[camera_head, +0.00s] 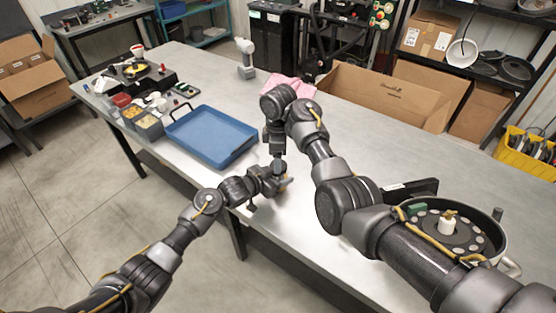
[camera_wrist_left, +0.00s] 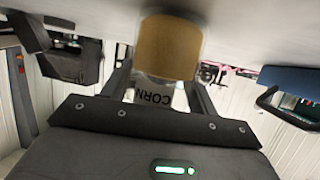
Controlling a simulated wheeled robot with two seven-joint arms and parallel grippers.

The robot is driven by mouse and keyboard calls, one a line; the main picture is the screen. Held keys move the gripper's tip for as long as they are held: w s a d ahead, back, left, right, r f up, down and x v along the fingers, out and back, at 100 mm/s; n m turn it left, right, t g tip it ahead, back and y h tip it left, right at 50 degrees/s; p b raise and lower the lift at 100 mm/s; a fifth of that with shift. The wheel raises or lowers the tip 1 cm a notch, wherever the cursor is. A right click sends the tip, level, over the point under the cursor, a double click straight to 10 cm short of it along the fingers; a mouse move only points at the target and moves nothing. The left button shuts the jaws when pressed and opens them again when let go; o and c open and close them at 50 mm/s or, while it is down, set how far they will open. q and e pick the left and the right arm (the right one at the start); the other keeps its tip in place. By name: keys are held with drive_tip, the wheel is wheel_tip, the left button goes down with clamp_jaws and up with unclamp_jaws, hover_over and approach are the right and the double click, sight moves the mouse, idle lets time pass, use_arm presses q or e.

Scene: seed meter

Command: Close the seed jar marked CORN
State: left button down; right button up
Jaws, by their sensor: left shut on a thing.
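My left gripper (camera_head: 276,182) is low by the table's front edge. In the left wrist view, its two fingers (camera_wrist_left: 155,92) are shut on the seed jar, whose label reads CORN (camera_wrist_left: 155,97). A broad tan part (camera_wrist_left: 168,48) shows beyond the label, on the table side. I cannot tell whether a lid is on the jar. In the head view the jar is mostly hidden by the grippers. My right arm crosses the table, and its gripper (camera_head: 277,164) points down just above the left one. Its fingers are too small and covered to read.
A round seed meter (camera_head: 447,229) sits at the right behind my right arm. Bare table lies right of the tray.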

use_arm(q)
drive_tip(key=shift+s+f, duration=0.1)
drive_tip(key=shift+f, duration=0.05)
use_arm(e)
drive_tip(key=shift+r, duration=0.8)
drive_tip(key=o, duration=0.6)
drive_tip(key=shift+c, duration=0.2)
use_arm(q)
drive_tip(key=shift+c, duration=1.6)
unclamp_jaws()
drive_tip(key=shift+a, duration=0.1)
drive_tip(key=b+v, duration=0.1)
drive_tip(key=v, duration=0.9)
drive_tip(key=shift+a+r, duration=0.2)
drive_tip(key=shift+r, duration=0.05)
use_arm(e)
drive_tip(key=shift+f, duration=0.75)
use_arm(q)
drive_tip(key=shift+s, duration=0.15)
